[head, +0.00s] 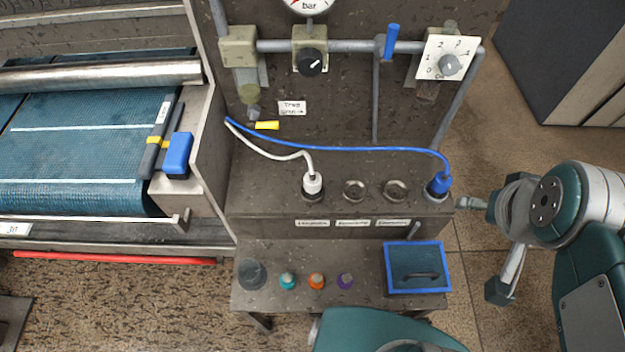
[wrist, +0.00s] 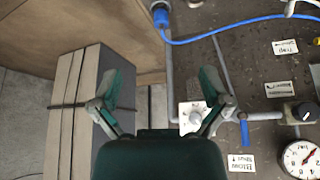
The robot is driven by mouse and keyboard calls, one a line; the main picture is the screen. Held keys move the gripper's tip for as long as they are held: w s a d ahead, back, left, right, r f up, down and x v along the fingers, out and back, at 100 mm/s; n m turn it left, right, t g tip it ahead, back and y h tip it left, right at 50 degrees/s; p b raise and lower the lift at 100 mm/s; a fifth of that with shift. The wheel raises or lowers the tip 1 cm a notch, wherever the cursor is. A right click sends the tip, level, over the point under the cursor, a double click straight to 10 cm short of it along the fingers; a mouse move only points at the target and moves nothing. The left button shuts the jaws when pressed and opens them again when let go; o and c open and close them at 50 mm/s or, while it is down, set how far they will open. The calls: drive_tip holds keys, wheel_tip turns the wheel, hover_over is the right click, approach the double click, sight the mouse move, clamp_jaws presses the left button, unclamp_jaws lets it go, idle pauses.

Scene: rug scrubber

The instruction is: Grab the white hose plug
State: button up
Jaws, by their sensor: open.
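The white hose plug (head: 313,184) stands upright in the leftmost socket of the grey panel ledge in the head view, with its white hose (head: 268,153) curving up to the left. My gripper (head: 480,248) is right of the ledge, well apart from the plug, with its fingers spread and empty. The wrist view shows the open fingers (wrist: 162,80) with nothing between them.
A blue plug (head: 438,184) with a blue hose (head: 340,148) sits in the rightmost socket, closest to my gripper. Two empty sockets (head: 354,190) lie between the plugs. Pipes and a dial plate (head: 447,58) rise behind. A lower shelf holds several small knobs and a blue-rimmed tray (head: 418,292).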

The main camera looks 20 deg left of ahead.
idle(0.4)
drive_tip(key=n+g, duration=0.1)
drive_tip(key=g, duration=0.5)
approach(313, 181)
drive_tip(key=shift+w+a+f, duration=0.1)
drive_tip(key=shift+w+f, duration=0.35)
drive_tip(key=shift+w, duration=0.3)
wheel_tip(313, 181, down, 5)
drive_tip(key=shift+s+a+f, duration=0.1)
drive_tip(key=shift+a, duration=0.05)
drive_tip(key=shift+s+f, duration=0.15)
drive_tip(key=shift+f, duration=1.35)
drive_tip(key=shift+s+f, duration=0.1)
drive_tip(key=shift+f, duration=1.45)
clamp_jaws()
